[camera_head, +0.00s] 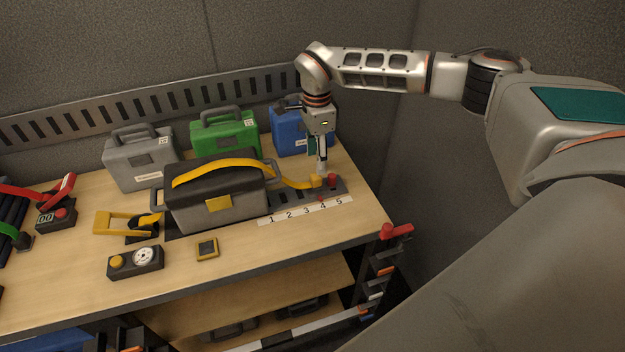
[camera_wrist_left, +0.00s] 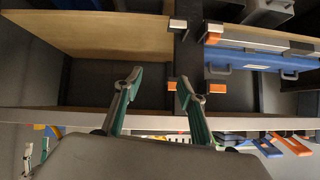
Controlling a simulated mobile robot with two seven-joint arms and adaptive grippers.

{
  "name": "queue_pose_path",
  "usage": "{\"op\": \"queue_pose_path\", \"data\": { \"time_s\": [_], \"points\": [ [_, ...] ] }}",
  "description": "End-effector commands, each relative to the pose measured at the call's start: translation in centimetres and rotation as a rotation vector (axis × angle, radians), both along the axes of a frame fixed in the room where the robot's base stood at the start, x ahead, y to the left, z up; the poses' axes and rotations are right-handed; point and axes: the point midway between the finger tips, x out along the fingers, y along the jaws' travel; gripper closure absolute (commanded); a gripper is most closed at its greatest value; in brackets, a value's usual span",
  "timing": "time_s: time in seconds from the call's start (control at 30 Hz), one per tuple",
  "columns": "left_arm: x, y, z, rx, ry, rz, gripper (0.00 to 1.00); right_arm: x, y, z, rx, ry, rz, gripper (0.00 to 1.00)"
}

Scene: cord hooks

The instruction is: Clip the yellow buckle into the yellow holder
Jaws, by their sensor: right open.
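A yellow strap (camera_head: 228,168) runs over the dark toolbox and down its right side to a small yellow block (camera_head: 316,181) on a black rail. This block is at the buckle end; I cannot tell the buckle from the holder there, nor whether they are joined. My right gripper (camera_head: 322,170) points down right over the block, open; whether it touches is too small to tell. My left gripper (camera_wrist_left: 157,90) shows only in the left wrist view, its fingers apart and empty, with shelving behind.
The dark toolbox (camera_head: 214,204) stands left of the rail (camera_head: 280,216). Green (camera_head: 225,135), blue (camera_head: 288,132) and grey (camera_head: 138,160) cases stand behind. A yellow-handled clamp (camera_head: 120,222) and a dial box (camera_head: 135,262) are at left. The front right of the wooden tabletop is clear.

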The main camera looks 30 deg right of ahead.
Motion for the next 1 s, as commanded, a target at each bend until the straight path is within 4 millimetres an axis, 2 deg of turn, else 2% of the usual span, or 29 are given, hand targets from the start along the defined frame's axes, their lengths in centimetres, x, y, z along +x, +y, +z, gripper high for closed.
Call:
{"op": "queue_pose_path", "data": {
  "time_s": [0.27,0.43,0.7,0.8,1.0],
  "points": [
    [0.0,0.0,-0.1,0.000,0.000,0.000,0.60,0.0,0.1,-0.2,0.002,0.000,0.000,0.53],
    [0.1,-0.2,-0.4,-0.004,-0.005,-0.001,0.60,0.0,0.1,-1.1,0.002,0.000,0.000,0.53],
    [0.9,-1.6,-0.9,-0.023,-0.044,-0.028,0.60,0.0,0.1,-4.1,0.002,-0.001,0.000,0.53],
    [1.1,-2.2,-1.7,-0.030,-0.053,-0.038,0.60,0.0,0.1,-5.4,0.002,0.001,0.000,0.53],
    [1.3,-2.4,-1.3,-0.033,-0.060,-0.042,0.60,0.0,0.1,-7.3,0.002,0.001,-0.001,0.53]
  ]
}}
